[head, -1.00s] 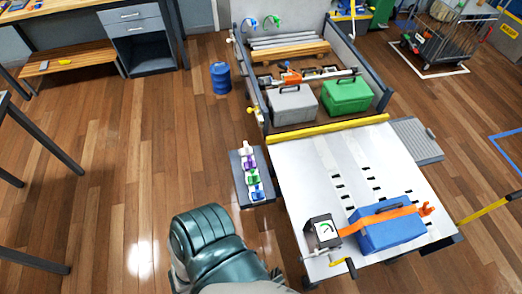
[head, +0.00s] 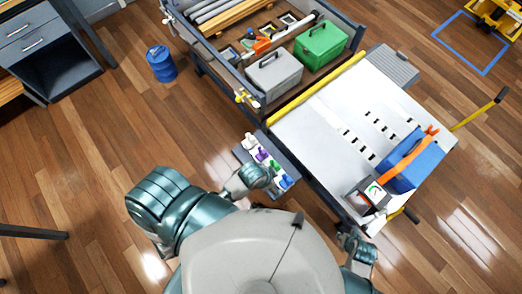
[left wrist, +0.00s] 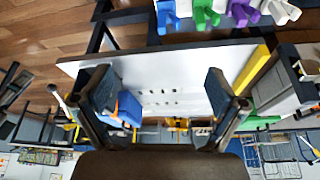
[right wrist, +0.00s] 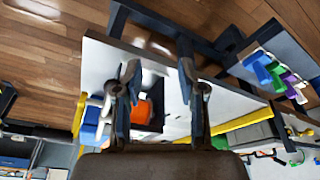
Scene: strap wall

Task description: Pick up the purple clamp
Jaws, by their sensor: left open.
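The purple clamp (head: 261,156) stands in a row on a small grey stand (head: 243,152), between a white clamp (head: 248,142) and a green clamp (head: 274,166). A blue clamp (head: 286,181) is at the near end. In the left wrist view the purple clamp (left wrist: 243,12) is at the top edge, beyond the fingers. My left gripper (left wrist: 160,92) is open and empty; in the head view its arm ends beside the stand. My right gripper (right wrist: 158,78) is open, over the white table's near end. The purple clamp (right wrist: 290,78) also shows at right in that view.
The white table (head: 310,125) stands right of the stand, with a blue case (head: 415,165) under an orange strap and a gauge box (head: 368,194). A cart behind holds a grey case (head: 274,75) and a green case (head: 321,45). Floor to the left is clear around a blue barrel (head: 161,63).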

